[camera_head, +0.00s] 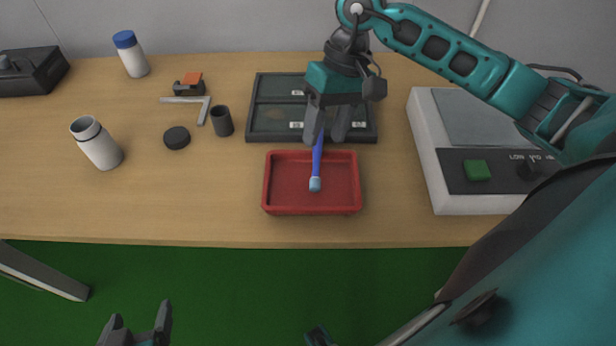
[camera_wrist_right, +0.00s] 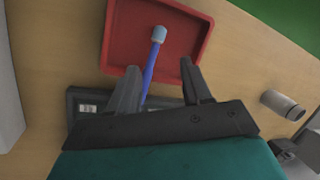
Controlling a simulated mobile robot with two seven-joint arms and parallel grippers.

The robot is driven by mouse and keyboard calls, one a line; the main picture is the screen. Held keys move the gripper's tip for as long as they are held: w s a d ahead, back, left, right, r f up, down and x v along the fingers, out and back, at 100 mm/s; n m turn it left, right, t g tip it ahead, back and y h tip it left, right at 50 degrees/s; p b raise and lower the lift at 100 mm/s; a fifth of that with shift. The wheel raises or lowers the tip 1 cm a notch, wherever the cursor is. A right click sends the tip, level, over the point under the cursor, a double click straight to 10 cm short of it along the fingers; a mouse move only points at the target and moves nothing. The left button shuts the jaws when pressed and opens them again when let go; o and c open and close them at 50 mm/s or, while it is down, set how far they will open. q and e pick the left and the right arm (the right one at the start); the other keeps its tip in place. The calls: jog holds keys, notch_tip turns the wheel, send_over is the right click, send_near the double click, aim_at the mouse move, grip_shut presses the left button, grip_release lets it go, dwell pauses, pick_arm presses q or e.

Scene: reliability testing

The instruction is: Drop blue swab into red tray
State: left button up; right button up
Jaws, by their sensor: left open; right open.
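The blue swab (camera_head: 316,167) has a light blue tip that shows over the floor of the red tray (camera_head: 267,182). Its other end runs over the tray's far rim to between the fingers of my right gripper (camera_head: 323,141). Those fingers are open, with gaps beside the shaft. In the right wrist view the swab (camera_wrist_right: 153,58) lies nearer the left finger of the gripper (camera_wrist_right: 160,66), across the tray (camera_wrist_right: 118,40). I cannot tell whether the swab touches the tray. My left gripper (camera_head: 138,325) is open and empty at the bottom left, away from the table.
A dark compartment tray (camera_head: 262,125) stands behind the red tray. A white device (camera_head: 440,200) with a green button is at right. White bottles (camera_head: 100,150), a black cap (camera_head: 177,138), a dark cup (camera_head: 222,121) and a hex key (camera_head: 205,108) are at left. Table left of the tray is clear.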

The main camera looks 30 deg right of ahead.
jog(key=v, duration=1)
jog(key=shift+r, duration=0.25)
jog(key=shift+d, duration=0.1)
